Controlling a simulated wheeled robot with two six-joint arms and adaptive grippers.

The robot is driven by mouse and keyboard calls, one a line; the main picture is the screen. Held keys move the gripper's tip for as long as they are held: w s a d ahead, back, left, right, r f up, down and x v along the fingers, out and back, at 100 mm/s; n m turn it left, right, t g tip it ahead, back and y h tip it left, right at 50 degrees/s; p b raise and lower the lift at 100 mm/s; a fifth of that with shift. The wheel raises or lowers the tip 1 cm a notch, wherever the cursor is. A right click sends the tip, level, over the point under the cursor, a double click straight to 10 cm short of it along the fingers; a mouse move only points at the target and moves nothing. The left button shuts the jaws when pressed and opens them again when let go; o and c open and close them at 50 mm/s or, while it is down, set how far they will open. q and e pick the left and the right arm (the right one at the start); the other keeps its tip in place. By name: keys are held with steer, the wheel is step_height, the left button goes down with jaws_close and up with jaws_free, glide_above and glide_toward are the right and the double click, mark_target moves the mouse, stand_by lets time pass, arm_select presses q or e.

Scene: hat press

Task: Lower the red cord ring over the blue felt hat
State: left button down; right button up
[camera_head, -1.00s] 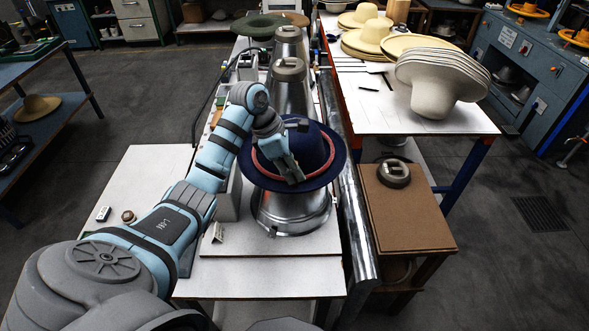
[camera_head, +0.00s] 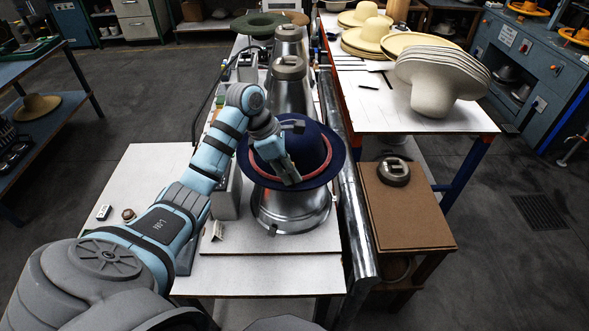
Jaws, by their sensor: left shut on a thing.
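The blue felt hat (camera_head: 309,147) sits crown up on a round metal press block (camera_head: 291,212), its wide brim spread all round. The red cord ring (camera_head: 321,166) lies around the hat's crown, low down near the brim; its left part is partly hidden by my gripper. My left gripper (camera_head: 289,176) reaches in from the left and is shut on the ring at its near side, over the brim. Whether the ring touches the brim all round I cannot tell. My right gripper is not in view.
More metal press blocks (camera_head: 290,73) stand in a row behind the hat, with a green hat (camera_head: 262,25) at the far end. A metal roller (camera_head: 356,215) runs along the right. Stacked cream hats (camera_head: 441,78) stand on the right table. The white bench front (camera_head: 262,277) is clear.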

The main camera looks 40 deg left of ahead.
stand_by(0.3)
arm_select(q)
steer(key=c, duration=1.4)
jaws_free()
steer(key=shift+c, duration=0.2)
